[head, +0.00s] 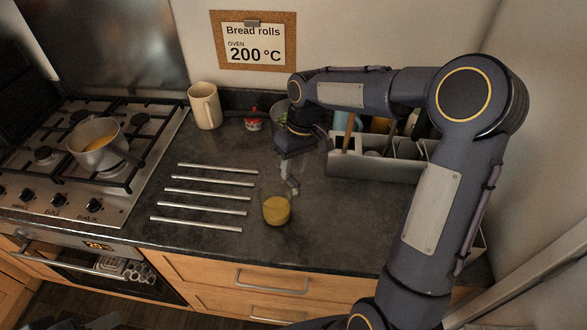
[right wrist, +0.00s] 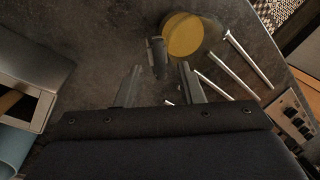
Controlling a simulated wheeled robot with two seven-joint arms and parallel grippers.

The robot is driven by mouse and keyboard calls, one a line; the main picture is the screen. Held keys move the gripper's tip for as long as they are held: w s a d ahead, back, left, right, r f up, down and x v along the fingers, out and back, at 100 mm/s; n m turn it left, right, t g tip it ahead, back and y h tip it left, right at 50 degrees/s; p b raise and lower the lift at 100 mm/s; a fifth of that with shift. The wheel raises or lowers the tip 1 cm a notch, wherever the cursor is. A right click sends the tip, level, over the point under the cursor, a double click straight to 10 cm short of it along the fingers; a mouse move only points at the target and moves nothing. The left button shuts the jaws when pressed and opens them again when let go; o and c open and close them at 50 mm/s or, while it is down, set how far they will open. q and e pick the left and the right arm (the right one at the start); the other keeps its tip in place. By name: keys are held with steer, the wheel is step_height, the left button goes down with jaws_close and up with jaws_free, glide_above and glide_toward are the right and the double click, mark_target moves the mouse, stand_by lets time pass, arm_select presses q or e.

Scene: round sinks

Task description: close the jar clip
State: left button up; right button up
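The jar (head: 276,210) is a small clear glass with yellow contents, upright on the dark counter. In the right wrist view the jar (right wrist: 192,35) lies just beyond my fingertips. A grey metal clip (right wrist: 157,57) sticks out from the jar's side towards my right gripper. My right gripper (right wrist: 158,76) is open, with its two fingers apart and the clip ahead of the gap between them. In the head view the right gripper (head: 289,174) points down just behind the jar, and the clip is small there.
Several metal rods (head: 205,198) lie left of the jar. A cream mug (head: 205,106) and a small red-lidded pot (head: 253,119) stand behind. A grey utensil caddy (head: 375,166) is to the right. The hob (head: 60,182) holds a saucepan (head: 97,146). Counter in front of the jar is clear.

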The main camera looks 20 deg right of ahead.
arm_select(q)
steer(key=shift+f+b, duration=0.4)
steer(key=shift+f, duration=0.1)
arm_select(e)
step_height(320, 180, up, 7)
steer(key=d, duration=0.1)
steer(key=shift+f, duration=0.2)
steer(key=shift+w+d, duration=0.1)
